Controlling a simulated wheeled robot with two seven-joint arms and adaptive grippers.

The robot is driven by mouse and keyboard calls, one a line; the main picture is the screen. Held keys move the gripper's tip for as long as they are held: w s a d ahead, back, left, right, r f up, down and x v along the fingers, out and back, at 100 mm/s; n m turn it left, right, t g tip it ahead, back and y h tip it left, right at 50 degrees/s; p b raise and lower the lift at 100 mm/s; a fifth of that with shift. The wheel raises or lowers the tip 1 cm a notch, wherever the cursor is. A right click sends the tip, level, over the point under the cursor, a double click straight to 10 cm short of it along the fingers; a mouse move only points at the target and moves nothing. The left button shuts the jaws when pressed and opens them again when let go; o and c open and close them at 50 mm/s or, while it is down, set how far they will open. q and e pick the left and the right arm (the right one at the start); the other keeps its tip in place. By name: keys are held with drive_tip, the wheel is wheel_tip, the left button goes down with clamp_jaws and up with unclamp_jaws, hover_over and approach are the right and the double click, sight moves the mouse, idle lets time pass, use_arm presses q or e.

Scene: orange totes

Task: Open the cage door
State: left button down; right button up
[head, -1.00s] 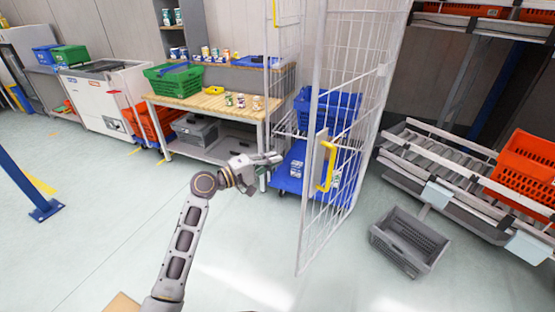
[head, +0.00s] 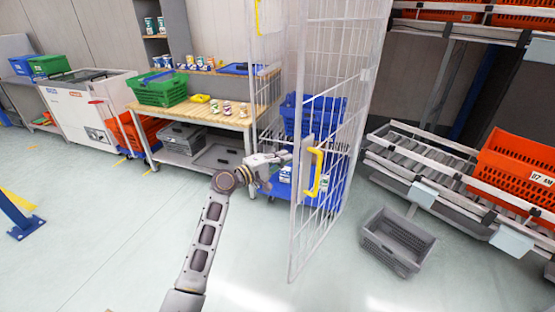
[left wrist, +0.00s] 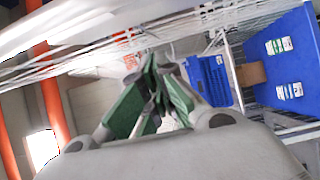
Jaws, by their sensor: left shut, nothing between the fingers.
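The white wire cage door (head: 335,105) stands swung out into the room in the head view, with a yellow handle (head: 315,172) near its lower edge. The cage has a blue base (head: 277,187) and a blue crate (head: 322,112) behind the door mesh. My left gripper (head: 287,158) is shut and empty, just left of the door's near edge and handle. I cannot tell whether it touches the door. In the left wrist view its green-padded fingers (left wrist: 155,95) are together, with white wire mesh beyond. My right gripper is not in view.
A wooden workbench (head: 225,118) with a green crate (head: 160,88) stands left of the cage. A grey crate (head: 398,240) lies on the floor at right, near a roller rack (head: 420,165) with orange crates. The floor in front is clear.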

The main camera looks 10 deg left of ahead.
use_arm(q)
drive_tip(key=shift+s+d, duration=0.45)
drive_tip(key=shift+d, duration=0.25)
drive_tip(key=shift+s+d, duration=0.45)
drive_tip(key=shift+d, duration=0.25)
